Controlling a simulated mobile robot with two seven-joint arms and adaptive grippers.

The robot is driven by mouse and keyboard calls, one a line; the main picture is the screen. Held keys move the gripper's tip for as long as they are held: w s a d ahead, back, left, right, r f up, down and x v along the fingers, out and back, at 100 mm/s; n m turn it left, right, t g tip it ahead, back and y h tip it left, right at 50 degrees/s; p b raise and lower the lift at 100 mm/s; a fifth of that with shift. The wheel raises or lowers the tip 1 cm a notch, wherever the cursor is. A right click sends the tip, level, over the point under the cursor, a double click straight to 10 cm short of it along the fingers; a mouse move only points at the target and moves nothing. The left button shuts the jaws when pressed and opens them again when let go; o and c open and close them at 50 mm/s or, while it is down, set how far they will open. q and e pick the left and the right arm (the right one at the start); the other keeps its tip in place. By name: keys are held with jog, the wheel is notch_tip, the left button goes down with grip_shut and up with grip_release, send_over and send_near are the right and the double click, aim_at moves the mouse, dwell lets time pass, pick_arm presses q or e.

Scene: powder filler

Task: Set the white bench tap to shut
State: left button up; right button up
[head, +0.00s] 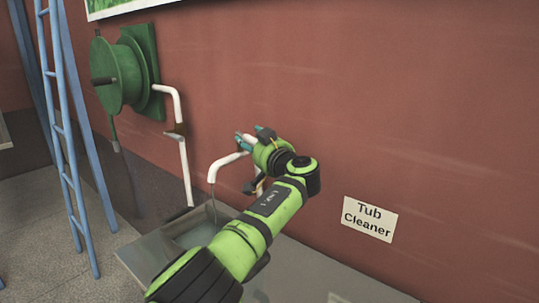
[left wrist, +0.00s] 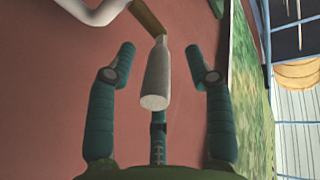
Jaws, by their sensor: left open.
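The white bench tap (head: 229,160) has a curved white spout over a basin in the head view. A thin grey streak hangs below the spout and looks like running water. In the left wrist view the tap's white handle (left wrist: 157,78) hangs from a brown stem (left wrist: 148,17), with part of a white pipe (left wrist: 88,8) at the top. My left gripper (head: 253,135) is at the tap, partly hiding it. In the left wrist view the gripper (left wrist: 160,50) is open, teal fingers on either side of the handle with a gap on both sides. My right gripper is not in view.
A grey basin (head: 182,238) is set in the bench below the spout. A green hose reel (head: 120,75) with a white pipe (head: 184,165) is on the red wall. A blue ladder (head: 68,140) stands at left.

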pick_arm(q)
jog(key=shift+s+d+f, duration=0.1)
jog(key=shift+s+d, duration=0.1)
jog(key=shift+s, duration=0.5)
jog(key=v, duration=0.9)
jog(key=shift+s+d, duration=0.2)
jog(key=shift+s, duration=0.15)
jog(key=shift+c, duration=0.4)
